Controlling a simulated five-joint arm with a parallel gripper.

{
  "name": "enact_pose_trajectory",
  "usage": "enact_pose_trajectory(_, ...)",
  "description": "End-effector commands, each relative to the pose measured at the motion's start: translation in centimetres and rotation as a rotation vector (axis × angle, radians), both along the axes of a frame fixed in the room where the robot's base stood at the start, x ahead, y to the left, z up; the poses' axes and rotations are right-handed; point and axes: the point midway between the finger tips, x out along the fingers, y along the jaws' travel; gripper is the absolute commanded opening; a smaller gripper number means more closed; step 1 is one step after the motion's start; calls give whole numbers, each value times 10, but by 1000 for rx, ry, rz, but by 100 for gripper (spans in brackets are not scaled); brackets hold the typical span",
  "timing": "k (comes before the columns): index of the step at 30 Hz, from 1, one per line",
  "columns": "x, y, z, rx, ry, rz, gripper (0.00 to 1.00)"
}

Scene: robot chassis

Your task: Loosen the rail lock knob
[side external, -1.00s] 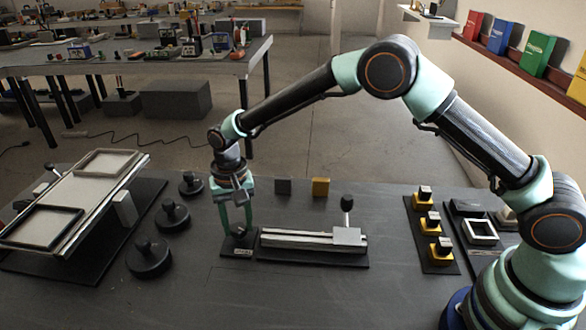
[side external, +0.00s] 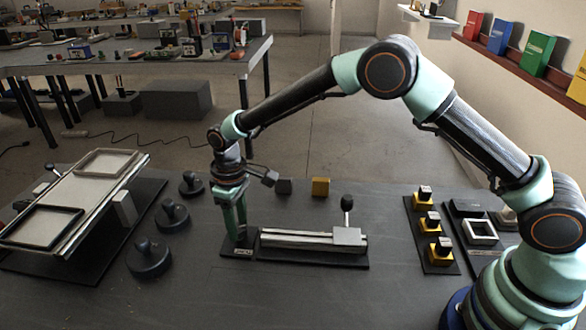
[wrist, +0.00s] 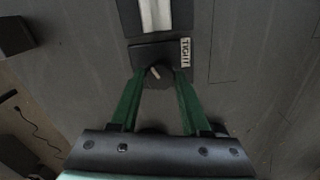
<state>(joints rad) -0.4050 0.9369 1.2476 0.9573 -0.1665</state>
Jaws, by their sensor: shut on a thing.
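The rail lock knob (wrist: 157,77) is a dark round knob with a pale pointer mark, on a small dark plate (wrist: 150,52) with a white label reading TIGHT (wrist: 186,52). The pointer slants up and left in the wrist view. My gripper (wrist: 159,74) has its green fingers on both sides of the knob and is shut on it. In the side view my gripper (side external: 240,236) points straight down at the plate, left of the rail, and its fingers mostly hide the knob. The metal rail (side external: 290,239) lies just right of the plate.
A block with a ball-topped lever (side external: 347,236) sits at the rail's right end. Several black knobs (side external: 148,258) and a tilted tray rack (side external: 70,210) stand to the left. Yellow-based switches (side external: 438,252) stand to the right.

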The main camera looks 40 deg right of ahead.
Motion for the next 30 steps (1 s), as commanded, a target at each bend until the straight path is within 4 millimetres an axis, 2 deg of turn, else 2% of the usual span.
enact_pose_trajectory(18, 0, 0, 2, 0, 1, 543, 0)
enact_pose_trajectory(30, 0, 0, 2, 0, 1, 713, 0)
